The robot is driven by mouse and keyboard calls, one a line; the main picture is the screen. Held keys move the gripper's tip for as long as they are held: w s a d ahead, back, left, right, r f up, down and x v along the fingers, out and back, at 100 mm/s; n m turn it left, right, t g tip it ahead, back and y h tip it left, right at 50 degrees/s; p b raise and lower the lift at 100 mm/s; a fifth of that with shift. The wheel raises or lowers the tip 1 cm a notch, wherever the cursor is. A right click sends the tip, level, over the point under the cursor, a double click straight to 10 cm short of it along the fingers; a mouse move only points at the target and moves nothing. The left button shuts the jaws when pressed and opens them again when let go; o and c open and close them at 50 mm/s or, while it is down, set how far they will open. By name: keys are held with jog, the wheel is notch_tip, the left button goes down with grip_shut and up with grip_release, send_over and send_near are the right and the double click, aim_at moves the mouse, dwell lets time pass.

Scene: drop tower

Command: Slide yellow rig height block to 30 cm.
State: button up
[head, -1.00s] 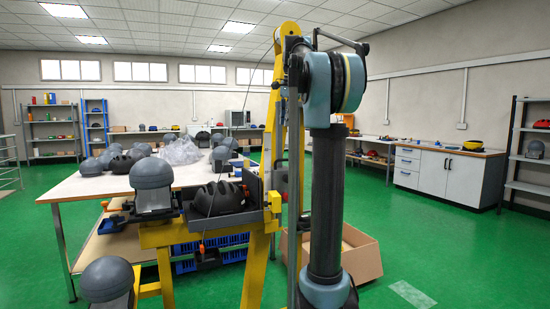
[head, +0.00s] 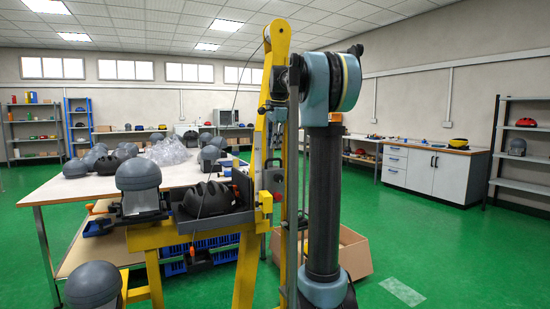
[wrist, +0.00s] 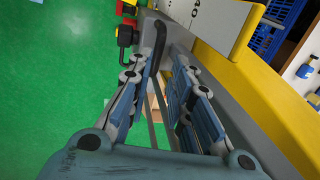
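The yellow rig (head: 275,60) rises as a tall post in the middle of the head view, partly behind my arm. A yellow block (head: 263,200) with a red part sits low on the post, beside the helmet carrier; I cannot tell for certain that it is the height block. In the wrist view my gripper (wrist: 160,75) points down along the grey and yellow rig post (wrist: 240,95), its two fingers apart. A black curved handle (wrist: 158,45) shows between and beyond the fingertips; contact cannot be told. A white plate with dark numbers (wrist: 200,15) is at the top.
A white table (head: 60,190) stands behind, with a cardboard box (head: 352,258) at right. Green floor is free at right.

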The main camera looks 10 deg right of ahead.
jog(key=shift+w+a+f, duration=0.1)
jog(key=shift+w+f, duration=0.1)
jog(key=shift+f, duration=0.8)
jog(key=shift+w+a+f, duration=0.1)
jog(key=shift+w+f, duration=0.05)
jog(key=shift+f, duration=0.85)
jog(key=shift+w+f, duration=0.2)
jog(key=shift+f, duration=0.8)
jog(key=shift+r, duration=0.1)
grip_shut()
